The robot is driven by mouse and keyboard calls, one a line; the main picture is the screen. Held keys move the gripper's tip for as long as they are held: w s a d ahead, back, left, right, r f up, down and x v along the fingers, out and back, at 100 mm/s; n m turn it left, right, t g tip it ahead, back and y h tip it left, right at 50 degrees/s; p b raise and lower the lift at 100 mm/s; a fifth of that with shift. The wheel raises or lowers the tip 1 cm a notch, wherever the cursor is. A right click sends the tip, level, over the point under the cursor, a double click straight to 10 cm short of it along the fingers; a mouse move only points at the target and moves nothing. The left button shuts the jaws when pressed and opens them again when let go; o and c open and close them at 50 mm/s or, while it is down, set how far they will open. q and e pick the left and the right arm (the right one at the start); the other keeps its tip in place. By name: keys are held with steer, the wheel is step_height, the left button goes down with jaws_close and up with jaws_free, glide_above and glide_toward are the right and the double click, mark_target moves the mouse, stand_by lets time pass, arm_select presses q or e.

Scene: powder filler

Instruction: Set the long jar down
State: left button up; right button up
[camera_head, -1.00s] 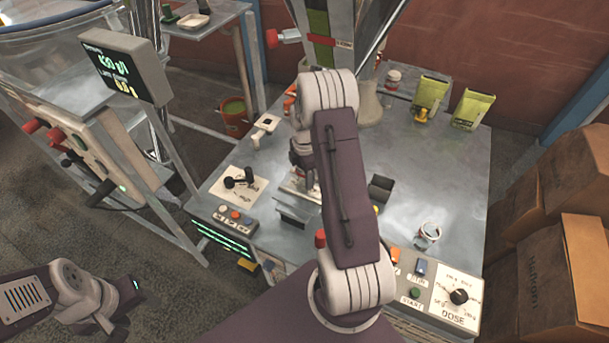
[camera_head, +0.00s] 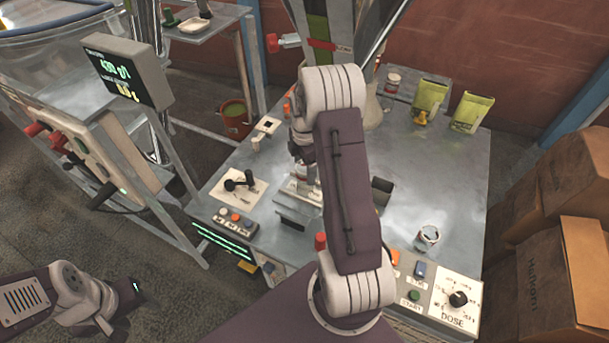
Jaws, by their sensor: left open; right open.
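My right arm reaches over the middle of the metal table (camera_head: 450,185). Its gripper (camera_head: 304,178) is low over the table, just left of the arm link, and is open. The link covers much of it. A pale piece shows under this gripper, but I cannot tell whether it is the long jar. A short open container (camera_head: 428,236) stands apart at the right. A small jar with a reddish top (camera_head: 392,82) stands at the back. My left gripper (camera_head: 132,291) is at the lower left, away from the table, and is open; its fingers are hard to make out.
A lever plate (camera_head: 240,188) and a button box (camera_head: 234,220) are at the left. A dose dial panel (camera_head: 456,300) is at the front right. Cardboard boxes (camera_head: 570,270) are beyond the right edge.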

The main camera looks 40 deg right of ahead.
step_height(320, 180, up, 7)
steer(key=shift+a+f+p, duration=0.1)
steer(key=shift+f+p, duration=0.05)
steer(key=shift+p, duration=0.15)
steer(key=s+a+m+t, duration=0.1)
steer(key=s+a+m, duration=1.3)
steer(key=a+m, duration=0.2)
steer(key=shift+s+a+f, duration=0.15)
steer(key=shift+a+f, duration=0.15)
steer(key=shift+a, duration=0.75)
